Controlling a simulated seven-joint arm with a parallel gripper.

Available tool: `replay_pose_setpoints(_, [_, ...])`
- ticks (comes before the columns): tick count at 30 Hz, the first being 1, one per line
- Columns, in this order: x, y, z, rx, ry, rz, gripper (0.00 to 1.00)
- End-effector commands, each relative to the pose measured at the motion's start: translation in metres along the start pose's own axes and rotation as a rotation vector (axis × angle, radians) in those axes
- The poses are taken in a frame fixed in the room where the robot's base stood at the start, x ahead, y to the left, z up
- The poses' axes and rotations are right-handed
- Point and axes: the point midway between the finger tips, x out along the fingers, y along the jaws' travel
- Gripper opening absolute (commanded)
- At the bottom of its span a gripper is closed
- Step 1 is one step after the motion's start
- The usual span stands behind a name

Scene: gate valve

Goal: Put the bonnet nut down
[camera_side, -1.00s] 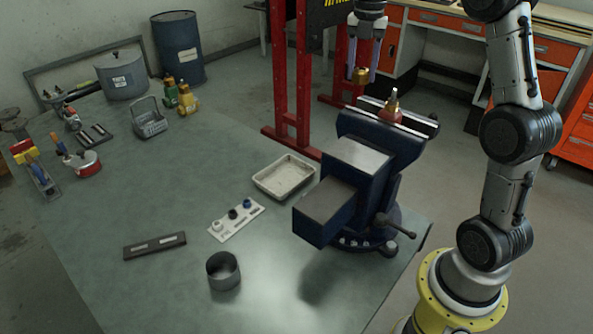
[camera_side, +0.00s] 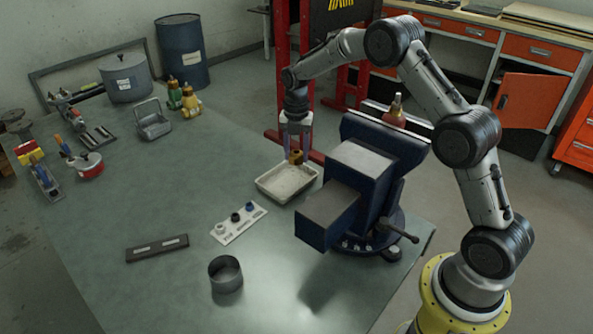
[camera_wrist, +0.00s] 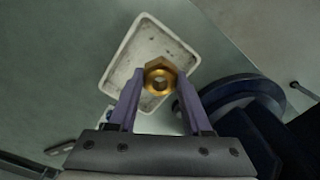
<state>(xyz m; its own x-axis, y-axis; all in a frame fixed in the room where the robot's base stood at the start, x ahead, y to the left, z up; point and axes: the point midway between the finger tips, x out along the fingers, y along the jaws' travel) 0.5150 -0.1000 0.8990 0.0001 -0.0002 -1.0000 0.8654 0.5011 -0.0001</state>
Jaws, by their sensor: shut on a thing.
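The bonnet nut (camera_wrist: 161,77) is a brass hex ring. In the wrist view it sits between the fingertips of my gripper (camera_wrist: 160,92), with the shallow off-white tray (camera_wrist: 118,83) below and behind it. In the side view my gripper (camera_side: 296,150) points down, shut on the bonnet nut (camera_side: 296,157), over the back right part of the tray (camera_side: 268,194). The nut appears held above the tray; the exact height is hard to tell. The blue vise (camera_side: 365,165) holds the red and brass valve body (camera_side: 396,113) in its jaws.
The vise stands close to the right of the tray. A white strip with several small parts (camera_side: 238,223), a dark bar (camera_side: 157,248) and a grey cup (camera_side: 226,275) lie in front. The table's middle is clear.

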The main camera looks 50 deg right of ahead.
Motion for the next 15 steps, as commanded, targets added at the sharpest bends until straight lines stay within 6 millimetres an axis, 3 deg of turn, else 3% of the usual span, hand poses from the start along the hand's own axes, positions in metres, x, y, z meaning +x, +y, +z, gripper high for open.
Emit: replay_pose_setpoints(15, [0.057,0.000,0.000,0.000,0.000,0.000,0.00])
